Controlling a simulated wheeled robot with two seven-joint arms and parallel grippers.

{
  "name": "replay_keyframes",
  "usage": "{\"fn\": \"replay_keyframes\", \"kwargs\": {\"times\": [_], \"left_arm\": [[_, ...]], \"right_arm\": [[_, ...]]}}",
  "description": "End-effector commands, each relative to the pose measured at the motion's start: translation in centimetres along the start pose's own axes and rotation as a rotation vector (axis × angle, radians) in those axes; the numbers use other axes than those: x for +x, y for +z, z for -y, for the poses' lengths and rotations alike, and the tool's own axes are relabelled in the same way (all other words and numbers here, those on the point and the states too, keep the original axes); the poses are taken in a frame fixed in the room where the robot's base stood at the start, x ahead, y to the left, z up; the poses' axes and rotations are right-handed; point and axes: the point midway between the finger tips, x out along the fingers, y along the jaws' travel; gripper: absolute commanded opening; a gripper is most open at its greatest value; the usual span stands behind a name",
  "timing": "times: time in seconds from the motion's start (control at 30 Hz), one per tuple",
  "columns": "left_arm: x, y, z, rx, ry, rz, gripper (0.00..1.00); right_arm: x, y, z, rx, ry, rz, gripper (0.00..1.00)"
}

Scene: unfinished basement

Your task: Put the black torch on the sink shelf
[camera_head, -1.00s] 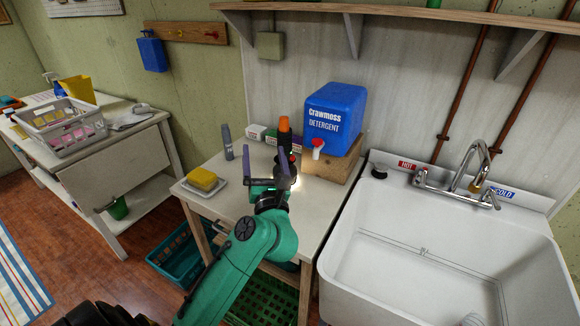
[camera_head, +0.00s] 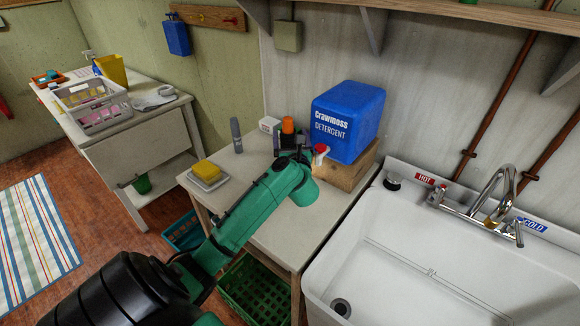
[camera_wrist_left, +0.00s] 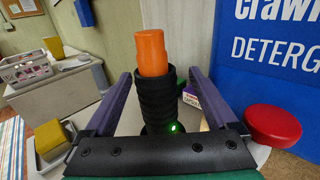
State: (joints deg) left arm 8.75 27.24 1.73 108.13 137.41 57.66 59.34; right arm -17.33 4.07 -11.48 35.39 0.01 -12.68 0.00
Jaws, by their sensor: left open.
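The black torch (camera_wrist_left: 160,103), a ribbed black cylinder with an orange top, stands upright on the small white table. In the head view its orange end (camera_head: 288,124) shows above my left gripper (camera_head: 289,141), which hides most of its body. In the left wrist view my left gripper (camera_wrist_left: 160,80) is open, with one finger on each side of the torch. Gaps show between the fingers and the torch. The sink shelf (camera_head: 480,13) is a wooden board on brackets, high on the wall above the sink. My right gripper is not in view.
A blue detergent container (camera_head: 346,120) with a red-capped tap stands on a wooden block (camera_head: 350,170) close right of the gripper. A grey tube (camera_head: 236,136), white box (camera_head: 269,125) and yellow sponge (camera_head: 206,170) share the table. The white sink (camera_head: 420,265) is at right.

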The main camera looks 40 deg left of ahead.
Motion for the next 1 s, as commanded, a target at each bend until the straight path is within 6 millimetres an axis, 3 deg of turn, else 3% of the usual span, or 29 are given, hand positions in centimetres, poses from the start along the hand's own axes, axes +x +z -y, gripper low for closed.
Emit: {"fn": "replay_keyframes", "kwargs": {"times": [0.07, 0.2, 0.43, 0.47, 0.67, 0.7, 1.0], "left_arm": [[1.7, 0.8, -0.2, 0.004, 0.003, 0.002, 0.92], [3.8, 0.4, -0.2, 0.002, 0.001, 0.001, 0.92], [4.1, 0.1, -0.1, 0.000, -0.001, 0.001, 0.92], [4.0, 0.1, -0.1, 0.000, 0.000, 0.001, 0.84], [4.0, 0.2, -0.1, 0.000, 0.000, 0.001, 0.08], [4.0, 0.2, -0.1, 0.001, 0.000, 0.001, 0.00], [4.0, 0.3, -0.1, 0.000, 0.000, 0.003, 0.00]], "right_arm": [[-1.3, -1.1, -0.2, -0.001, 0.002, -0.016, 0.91], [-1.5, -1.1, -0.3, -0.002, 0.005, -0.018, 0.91], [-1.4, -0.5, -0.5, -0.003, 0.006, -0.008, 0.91], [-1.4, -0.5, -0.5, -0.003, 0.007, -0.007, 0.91], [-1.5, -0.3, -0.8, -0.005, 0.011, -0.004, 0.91], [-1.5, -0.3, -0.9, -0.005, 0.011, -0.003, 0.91], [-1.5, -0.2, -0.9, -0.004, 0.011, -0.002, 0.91]]}}
